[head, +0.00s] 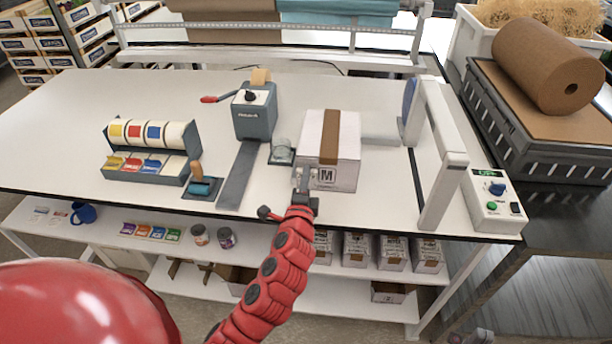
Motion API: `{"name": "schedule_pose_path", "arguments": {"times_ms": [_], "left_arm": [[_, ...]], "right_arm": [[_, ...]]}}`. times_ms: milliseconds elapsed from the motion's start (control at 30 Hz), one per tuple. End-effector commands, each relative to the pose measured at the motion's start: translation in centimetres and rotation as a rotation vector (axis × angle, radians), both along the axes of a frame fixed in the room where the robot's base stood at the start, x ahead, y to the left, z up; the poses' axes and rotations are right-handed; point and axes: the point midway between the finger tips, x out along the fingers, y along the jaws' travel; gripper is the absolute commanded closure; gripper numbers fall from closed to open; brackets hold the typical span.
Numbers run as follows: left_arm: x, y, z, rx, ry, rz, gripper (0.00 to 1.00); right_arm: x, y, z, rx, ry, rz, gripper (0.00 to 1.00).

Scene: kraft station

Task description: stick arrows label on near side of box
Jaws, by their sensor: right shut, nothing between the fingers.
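The white box (345,160) with a brown tape strip stands on the table, its near side facing me. A dark square mark with an M (326,175) shows on that side. My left gripper (305,178) is at the left part of the near side, close to it or touching; its two fingers look apart. I cannot make out any label between them or behind them. The label dispenser (150,150) holds several colored label rolls; I cannot tell which has arrows. My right gripper (470,337) shows only partly at the bottom edge, shut and empty.
A grey tape machine (254,112) and a small glass dish (282,152) stand left of the box. A white arch-shaped frame (440,150) and a control box (493,205) are to the right.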

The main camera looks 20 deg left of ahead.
Motion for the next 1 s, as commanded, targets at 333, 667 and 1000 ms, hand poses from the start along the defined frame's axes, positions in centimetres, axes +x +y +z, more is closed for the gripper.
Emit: {"name": "schedule_pose_path", "arguments": {"times_ms": [333, 667, 1000], "left_arm": [[0.01, -0.02, 0.07, 0.000, -0.001, 0.000, 1.00], [0.30, 0.03, 0.11, 0.000, -0.002, -0.001, 1.00], [0.80, 0.15, 0.13, 0.000, -0.003, -0.002, 1.00]], "right_arm": [[-0.01, 0.00, 0.02, 0.000, 0.000, 0.000, 1.00], [0.00, 0.00, -0.01, 0.000, 0.000, 0.000, 1.00], [0.00, 0.00, -0.05, 0.000, 0.000, 0.000, 1.00]]}}
